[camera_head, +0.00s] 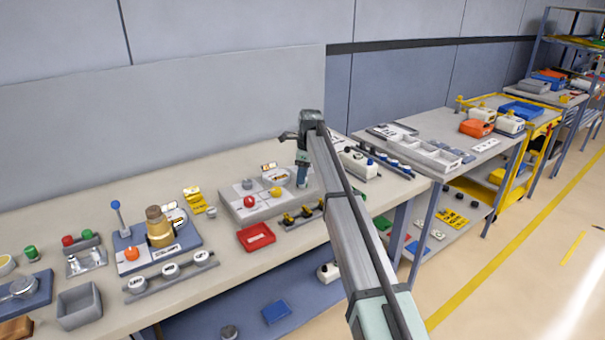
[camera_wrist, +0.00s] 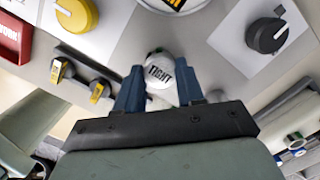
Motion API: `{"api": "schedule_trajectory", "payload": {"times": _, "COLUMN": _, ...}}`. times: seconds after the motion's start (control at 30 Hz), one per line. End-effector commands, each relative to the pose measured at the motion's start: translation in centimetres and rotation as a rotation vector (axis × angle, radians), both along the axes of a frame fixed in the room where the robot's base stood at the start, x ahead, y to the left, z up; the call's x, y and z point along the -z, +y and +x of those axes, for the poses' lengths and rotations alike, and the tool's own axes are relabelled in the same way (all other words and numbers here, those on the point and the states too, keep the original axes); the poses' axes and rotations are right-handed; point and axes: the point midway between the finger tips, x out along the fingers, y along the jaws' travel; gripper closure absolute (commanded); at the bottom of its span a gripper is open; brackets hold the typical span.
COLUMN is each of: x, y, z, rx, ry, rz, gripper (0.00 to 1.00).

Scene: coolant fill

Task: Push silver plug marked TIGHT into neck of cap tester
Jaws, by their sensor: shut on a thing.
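The silver plug (camera_wrist: 160,72) shows its round face marked TIGHT in the wrist view. My gripper (camera_wrist: 160,88) is shut on it, with a blue finger at each side. In the head view my gripper (camera_head: 302,178) points down at the right end of a grey box with knobs, and the plug is not distinguishable there. I cannot tell whether the plug touches the surface below. A blue-based device (camera_head: 190,246) with a brass-coloured neck (camera_head: 158,226) and a blue-knobbed lever stands on the left of the bench; it may be the cap tester, but I cannot read its label.
The grey box (camera_head: 238,213) carries red, yellow and grey knobs. A yellow knob (camera_wrist: 76,14) and a black knob (camera_wrist: 266,36) show near my fingers. A red tray (camera_head: 256,237) and a rack of black-and-yellow pieces (camera_head: 304,214) lie in front. The bench's back left is clear.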

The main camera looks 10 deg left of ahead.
Motion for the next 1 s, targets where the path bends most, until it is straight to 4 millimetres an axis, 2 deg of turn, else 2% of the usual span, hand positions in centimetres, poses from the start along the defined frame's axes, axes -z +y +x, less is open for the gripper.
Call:
{"api": "schedule_trajectory", "payload": {"times": 0.07, "x": 0.2, "y": 0.0, "z": 0.0, "rx": 0.000, "ry": 0.001, "rz": 0.000, "gripper": 0.93}}
{"api": "schedule_trajectory", "payload": {"times": 0.1, "x": 0.2, "y": 0.0, "z": 0.0, "rx": 0.000, "ry": 0.001, "rz": 0.000, "gripper": 0.58}}
{"api": "schedule_trajectory", "payload": {"times": 0.37, "x": 0.2, "y": 0.0, "z": 0.0, "rx": 0.000, "ry": 0.000, "rz": 0.000, "gripper": 0.33}}
{"api": "schedule_trajectory", "payload": {"times": 0.73, "x": -0.4, "y": -0.1, "z": 0.0, "rx": 0.000, "ry": 0.000, "rz": 0.000, "gripper": 0.32}}
{"api": "schedule_trajectory", "payload": {"times": 0.87, "x": -1.8, "y": -0.2, "z": 0.1, "rx": 0.000, "ry": 0.000, "rz": 0.000, "gripper": 0.32}}
{"api": "schedule_trajectory", "payload": {"times": 1.0, "x": -4.5, "y": -0.5, "z": 0.1, "rx": 0.000, "ry": -0.002, "rz": 0.001, "gripper": 0.32}}
